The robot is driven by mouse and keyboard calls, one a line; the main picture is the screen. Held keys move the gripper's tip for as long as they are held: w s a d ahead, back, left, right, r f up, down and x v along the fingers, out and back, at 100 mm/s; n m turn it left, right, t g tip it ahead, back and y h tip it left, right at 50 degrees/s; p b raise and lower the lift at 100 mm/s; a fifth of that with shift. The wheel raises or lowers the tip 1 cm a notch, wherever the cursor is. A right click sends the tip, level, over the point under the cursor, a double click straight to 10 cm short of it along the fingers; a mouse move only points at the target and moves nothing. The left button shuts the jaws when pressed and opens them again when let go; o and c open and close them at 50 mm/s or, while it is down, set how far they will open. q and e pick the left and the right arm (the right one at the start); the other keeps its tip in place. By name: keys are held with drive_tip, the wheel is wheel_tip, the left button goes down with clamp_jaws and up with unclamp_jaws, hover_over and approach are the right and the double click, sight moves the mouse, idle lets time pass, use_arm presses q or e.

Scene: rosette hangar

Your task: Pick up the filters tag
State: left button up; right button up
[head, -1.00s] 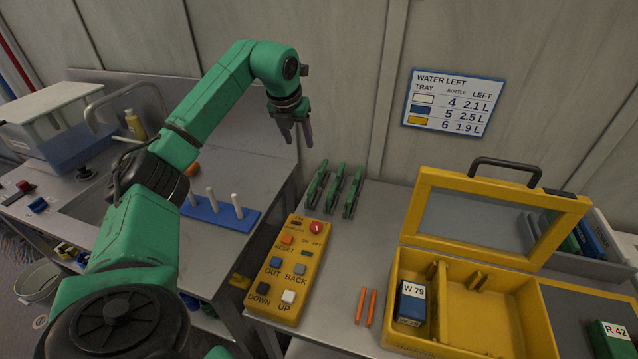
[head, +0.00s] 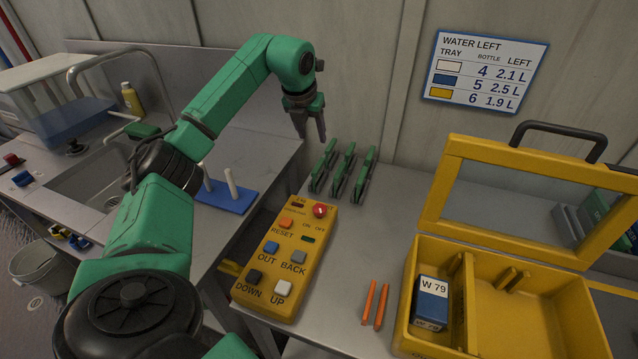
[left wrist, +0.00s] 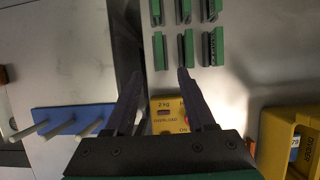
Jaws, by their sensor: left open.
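No label reading "filters" can be made out, so I cannot tell which thing is the filters tag. Several green clip-like pieces (head: 343,172) stand in a row on the grey worktop near the wall. The left wrist view shows green pieces (left wrist: 185,48) in two rows, with lettering too small to read. My left gripper (head: 311,130) is open and empty, pointing down just left of and above these pieces. In the left wrist view its fingers (left wrist: 160,85) are spread, with the green pieces beyond and to the right. My right gripper is not in view.
A yellow button box (head: 283,262) lies in front of the green pieces. Two orange sticks (head: 374,304) and an open yellow case (head: 540,325) with a blue "W 79" box (head: 430,303) are to the right. A blue peg base (head: 222,198) stands left. A water sign (head: 485,72) hangs behind.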

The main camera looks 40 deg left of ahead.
sight(318, 165)
use_arm(q)
drive_tip(key=p+x, duration=0.2)
drive_tip(key=x, duration=0.4)
drive_tip(key=p+x, duration=0.2)
drive_tip(key=x, duration=0.5)
drive_tip(key=shift+s+f+p, duration=0.15)
drive_tip(key=shift+f+p, duration=0.15)
drive_tip(key=shift+a+f, duration=0.1)
drive_tip(key=shift+f, duration=0.05)
clamp_jaws()
